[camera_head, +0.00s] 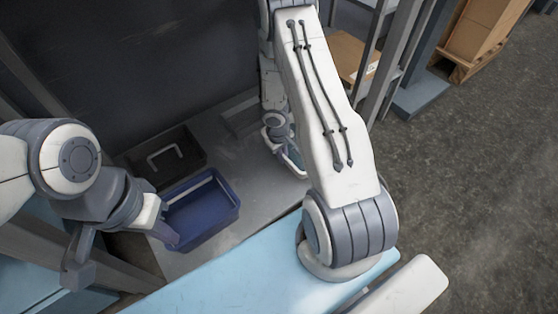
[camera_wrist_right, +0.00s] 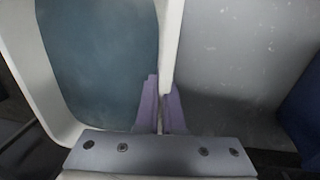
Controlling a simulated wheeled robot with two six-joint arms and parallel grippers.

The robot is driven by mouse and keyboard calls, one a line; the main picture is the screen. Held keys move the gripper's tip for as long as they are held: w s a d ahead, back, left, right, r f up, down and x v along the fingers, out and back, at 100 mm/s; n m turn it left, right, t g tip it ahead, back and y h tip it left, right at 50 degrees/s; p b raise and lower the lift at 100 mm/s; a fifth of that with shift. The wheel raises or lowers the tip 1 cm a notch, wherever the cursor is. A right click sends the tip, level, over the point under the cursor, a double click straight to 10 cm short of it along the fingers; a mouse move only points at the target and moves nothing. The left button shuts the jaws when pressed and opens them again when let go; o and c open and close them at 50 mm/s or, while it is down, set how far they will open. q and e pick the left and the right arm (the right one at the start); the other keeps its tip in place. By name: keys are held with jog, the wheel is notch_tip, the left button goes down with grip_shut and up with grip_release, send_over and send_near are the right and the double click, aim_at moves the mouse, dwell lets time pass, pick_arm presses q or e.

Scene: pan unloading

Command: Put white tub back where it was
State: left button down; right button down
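The white tub (camera_wrist_right: 172,45) has a pale wall and a dark teal inside in the right wrist view. My right gripper (camera_wrist_right: 160,105) has one finger on each side of that wall and is shut on it. In the head view only a small part of the tub (camera_head: 292,163) shows past my right arm, over the grey surface. My right gripper (camera_head: 282,145) is mostly hidden there. My left gripper (camera_head: 121,250) is open, with its fingers wide apart. One finger is close to the near left edge of the blue bin; I cannot tell if they touch.
The blue bin (camera_head: 222,228) stands on the grey shelf surface (camera_head: 262,192). A black bin (camera_head: 196,147) with a light handle stands behind it. A light blue surface (camera_head: 235,283) lies in front. A cardboard box (camera_head: 348,58) and grey posts stand at the back right.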

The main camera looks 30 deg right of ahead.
aim_at(283, 168)
notch_tip(283, 168, down, 4)
jog(key=shift+w+r+b, duration=0.1)
jog(key=shift+r+b, duration=0.1)
jog(key=shift+b, duration=1)
jog(key=shift+r, duration=0.15)
jog(key=c, duration=1.5)
grip_release()
jog(key=shift+f, duration=0.2)
jog(key=o, duration=0.5)
jog(key=shift+c, duration=0.2)
jog(key=shift+r, duration=0.15)
